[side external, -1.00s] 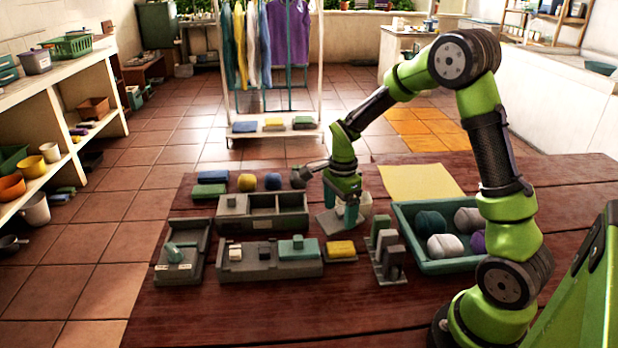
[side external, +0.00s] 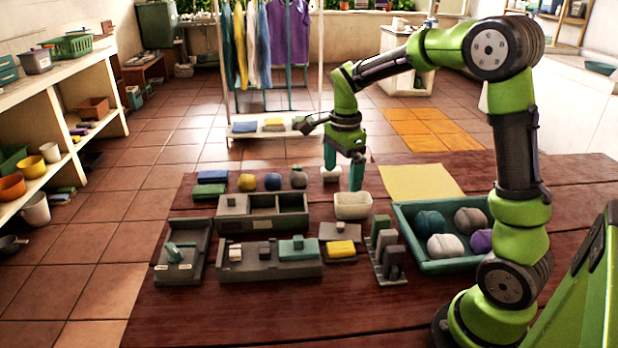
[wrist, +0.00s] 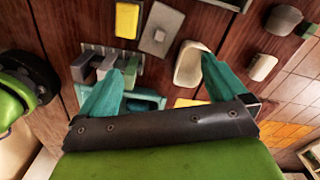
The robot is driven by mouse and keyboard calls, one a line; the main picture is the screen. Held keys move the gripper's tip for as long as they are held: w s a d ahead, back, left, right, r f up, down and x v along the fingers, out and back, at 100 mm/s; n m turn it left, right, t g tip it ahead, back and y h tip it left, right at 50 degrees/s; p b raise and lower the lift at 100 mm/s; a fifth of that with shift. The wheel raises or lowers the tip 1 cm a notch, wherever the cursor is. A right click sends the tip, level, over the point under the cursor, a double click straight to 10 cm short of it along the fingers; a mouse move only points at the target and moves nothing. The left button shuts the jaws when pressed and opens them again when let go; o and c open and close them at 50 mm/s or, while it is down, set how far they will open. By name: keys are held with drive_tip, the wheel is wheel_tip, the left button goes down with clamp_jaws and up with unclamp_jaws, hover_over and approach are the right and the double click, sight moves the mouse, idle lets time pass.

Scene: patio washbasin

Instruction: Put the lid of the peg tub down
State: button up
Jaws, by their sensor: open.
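The lid (side external: 337,232) is a flat grey plate with a small pale knob. It lies on the wooden table, just behind the yellow sponge, and also shows in the wrist view (wrist: 158,38). The cream tub (side external: 353,207) stands open behind and to the right of the lid; the wrist view shows it (wrist: 190,64) beside one finger. My gripper (side external: 343,179) has teal fingers, spread apart and empty, raised above the table near the tub. Its fingers also show in the wrist view (wrist: 160,65).
A teal tray (side external: 450,266) with several yarn balls is at right. Upright blocks (side external: 386,255) and a yellow sponge (side external: 341,248) stand near the lid. Grey compartment boxes (side external: 262,222) fill the left. A pale block (side external: 331,174) lies behind. The front of the table is clear.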

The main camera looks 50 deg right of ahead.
drive_tip(key=s+a+r+n+t+y, duration=0.1)
drive_tip(key=s+a+r+n+t, duration=0.2)
drive_tip(key=s+a+n, duration=0.4)
drive_tip(key=s+a+r+n+t+y, duration=0.1)
drive_tip(key=s+a+r+n+t, duration=0.3)
drive_tip(key=s+a+n, duration=0.3)
drive_tip(key=n, duration=0.4)
drive_tip(key=shift+s+a+r+n, duration=0.15)
drive_tip(key=shift+s+r+n, duration=0.15)
drive_tip(key=shift+r, duration=0.1)
